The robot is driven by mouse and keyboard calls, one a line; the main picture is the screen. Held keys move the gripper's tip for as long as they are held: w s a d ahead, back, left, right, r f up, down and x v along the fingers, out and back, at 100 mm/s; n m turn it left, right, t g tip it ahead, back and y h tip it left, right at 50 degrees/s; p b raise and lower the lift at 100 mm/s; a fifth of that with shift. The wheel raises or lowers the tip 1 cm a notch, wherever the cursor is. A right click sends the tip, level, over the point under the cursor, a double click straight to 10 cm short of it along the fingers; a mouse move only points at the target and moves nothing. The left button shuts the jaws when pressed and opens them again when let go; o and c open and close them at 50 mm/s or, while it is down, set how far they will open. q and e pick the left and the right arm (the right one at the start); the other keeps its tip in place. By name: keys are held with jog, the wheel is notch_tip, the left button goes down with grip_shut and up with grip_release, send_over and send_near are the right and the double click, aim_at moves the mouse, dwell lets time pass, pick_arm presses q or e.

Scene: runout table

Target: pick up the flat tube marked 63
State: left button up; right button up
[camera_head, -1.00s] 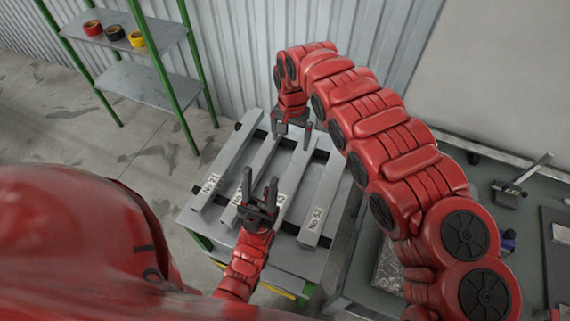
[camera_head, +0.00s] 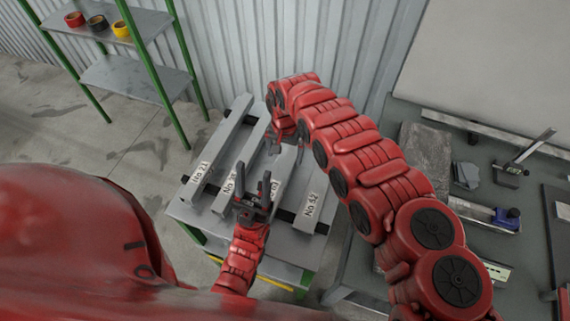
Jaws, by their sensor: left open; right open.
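Several flat grey tubes lie side by side on a small grey table (camera_head: 185,212). The leftmost tube (camera_head: 222,150) is marked No 21 and the rightmost tube (camera_head: 313,180) No 52. The second tube (camera_head: 244,150) has a label partly hidden by my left gripper. The third tube (camera_head: 284,170) has a partly covered label that may read 63; I cannot read it surely. My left gripper (camera_head: 254,171) is open over the near part of the second and third tubes. My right gripper (camera_head: 286,146) is open at the far part of the third tube, its fingers partly hidden.
Dark supports lie under the tubes. A grey workbench (camera_head: 440,195) on the right carries a blue-handled tool (camera_head: 500,217) and metal parts. A green-framed shelf (camera_head: 135,80) with rolls of tape stands at the back left. A corrugated wall (camera_head: 270,40) is behind the table.

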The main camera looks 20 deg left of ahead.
aim_at(285, 162)
notch_tip(285, 162, down, 3)
jog(key=shift+f+b, duration=0.1)
jog(key=shift+b, duration=0.75)
jog(key=shift+c, duration=0.3)
jog(key=shift+r, duration=0.2)
grip_shut()
